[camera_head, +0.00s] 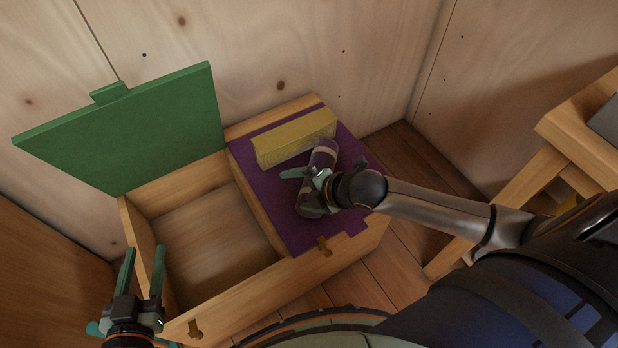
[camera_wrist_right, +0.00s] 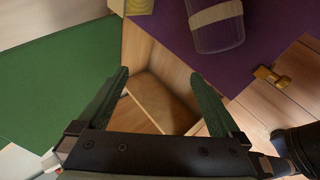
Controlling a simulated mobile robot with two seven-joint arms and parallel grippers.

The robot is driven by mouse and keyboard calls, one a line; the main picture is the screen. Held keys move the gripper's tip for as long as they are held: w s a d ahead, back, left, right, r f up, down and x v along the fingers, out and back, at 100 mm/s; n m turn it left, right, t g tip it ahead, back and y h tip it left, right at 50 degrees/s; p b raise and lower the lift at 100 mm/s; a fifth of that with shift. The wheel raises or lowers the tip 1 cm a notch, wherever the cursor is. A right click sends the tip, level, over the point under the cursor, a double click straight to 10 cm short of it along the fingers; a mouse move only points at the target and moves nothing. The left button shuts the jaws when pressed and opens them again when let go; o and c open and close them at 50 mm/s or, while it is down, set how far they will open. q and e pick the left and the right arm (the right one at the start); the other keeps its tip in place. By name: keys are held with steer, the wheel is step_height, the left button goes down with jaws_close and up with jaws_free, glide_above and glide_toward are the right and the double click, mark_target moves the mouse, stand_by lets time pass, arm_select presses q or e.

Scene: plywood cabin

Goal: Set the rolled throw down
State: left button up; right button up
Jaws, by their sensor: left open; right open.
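The space between those fingers shows the chest's open compartment. My left gripper (camera_head: 143,275) is open and empty at the chest's front left corner.
The green lid (camera_head: 130,130) stands open at the back left. The chest's left compartment (camera_head: 215,240) looks empty. A wooden table (camera_head: 580,130) stands at the right.

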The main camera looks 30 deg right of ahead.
steer(key=s+a+r+m+t+y, duration=0.2)
steer(key=s+a+r+m+t, duration=0.15)
steer(key=a+m, duration=0.3)
steer(key=s+d+r+m+t+h, duration=0.1)
steer(key=d+r+m, duration=0.1)
steer(key=m, duration=0.3)
steer(key=s+d+r+m+t+h, duration=0.1)
steer(key=d+r+m+t, duration=0.1)
steer(key=r+m, duration=0.2)
steer(key=shift+s+m, duration=0.35)
steer(key=shift+m, duration=0.9)
steer(key=shift+a+t, duration=0.1)
steer(key=shift+t, duration=0.15)
